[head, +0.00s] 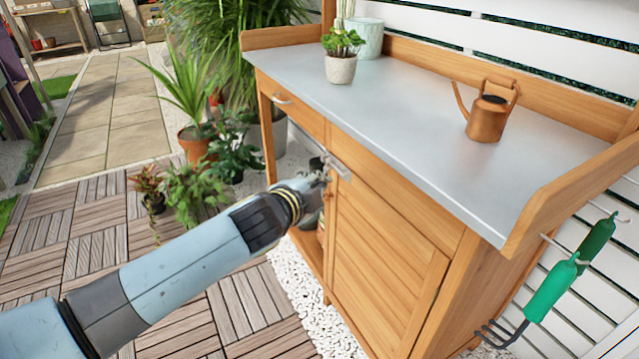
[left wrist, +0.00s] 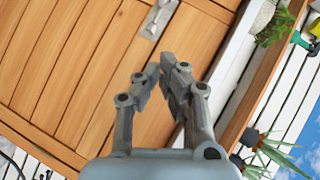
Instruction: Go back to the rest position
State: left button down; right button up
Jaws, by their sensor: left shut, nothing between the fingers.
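My left gripper (head: 322,172) is in front of the wooden potting bench (head: 385,265), near the metal latch (head: 338,168) at the top of its cupboard door. In the left wrist view my left gripper (left wrist: 160,75) shows its fingers together with nothing between them. The latch (left wrist: 158,18) lies past the fingertips there, and the gripper looks apart from it. The cupboard door (left wrist: 70,60) looks closed. My right gripper is in neither view.
A copper watering can (head: 488,118) and a small potted plant (head: 341,68) stand on the grey worktop (head: 400,100). Green-handled tools (head: 550,288) hang at the bench's right side. Potted plants (head: 195,145) stand left of the bench. The wooden deck tiles (head: 95,240) are mostly clear.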

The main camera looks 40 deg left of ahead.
pick_arm(q)
jog(key=s+d+f+n+g+h, duration=0.1)
jog(key=s+f+n+g, duration=0.15)
jog(key=s+f, duration=0.9)
jog(key=s+f+n+g, duration=0.1)
jog(key=s+f+g, duration=0.3)
jog(key=s+f, duration=0.8)
jog(key=s+d+f+n+g, duration=0.1)
jog(key=s+f+n+g, duration=0.1)
jog(key=s+f, duration=0.3)
jog(key=s+d+f+n+g+h, duration=0.1)
jog(key=s+f, duration=0.4)
jog(key=s, duration=0.7)
jog(key=s+d+f+n+g, duration=0.1)
jog(key=s+f+n+g, duration=0.2)
jog(key=s, duration=0.6)
notch_tip(320, 180, down, 3)
jog(key=shift+d+r+n+g, duration=0.2)
jog(key=shift+d+n+g, duration=0.15)
jog(key=shift+n, duration=0.4)
